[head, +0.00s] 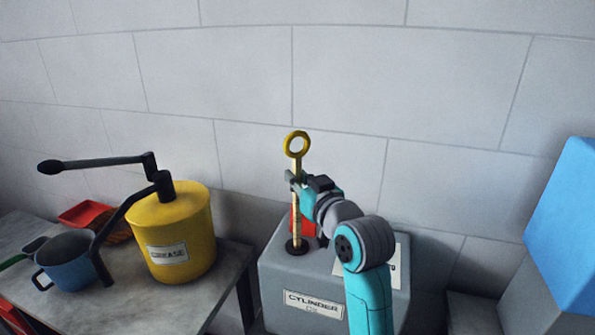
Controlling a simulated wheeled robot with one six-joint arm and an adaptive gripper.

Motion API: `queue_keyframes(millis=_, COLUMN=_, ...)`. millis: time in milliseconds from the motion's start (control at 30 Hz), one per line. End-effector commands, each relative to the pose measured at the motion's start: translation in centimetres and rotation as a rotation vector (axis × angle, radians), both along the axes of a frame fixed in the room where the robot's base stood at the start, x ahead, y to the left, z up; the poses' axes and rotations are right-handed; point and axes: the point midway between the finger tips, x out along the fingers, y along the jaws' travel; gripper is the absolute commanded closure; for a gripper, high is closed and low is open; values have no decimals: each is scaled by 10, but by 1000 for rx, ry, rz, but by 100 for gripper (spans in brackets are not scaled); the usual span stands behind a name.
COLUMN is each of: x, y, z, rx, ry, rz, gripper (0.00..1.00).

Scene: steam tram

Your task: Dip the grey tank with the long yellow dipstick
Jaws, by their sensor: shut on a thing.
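The grey tank (280,278) stands against the wall in the middle of the head view, with a label on its front that reads CYLINDER and a second line. The long yellow dipstick (296,220) is upright, with its ring handle (296,144) at the top. Its lower end meets a dark round opening (297,246) in the tank's top; how deep it reaches is hidden. My gripper (295,181) is shut on the dipstick just below the ring. My arm hides part of the tank's top and right side.
A yellow grease pot (182,235) with a black crank stands on the grey table (150,305) at left. Beside it are a blue mug (68,262) and a red tray (84,212). A red thing (307,222) is behind the dipstick. A blue block (568,230) is at far right.

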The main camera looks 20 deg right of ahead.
Motion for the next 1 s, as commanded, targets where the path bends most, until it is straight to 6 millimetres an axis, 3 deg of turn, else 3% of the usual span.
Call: queue_keyframes(millis=1000, x=0, y=0, z=-61, rx=0, ry=0, rz=0, gripper=100)
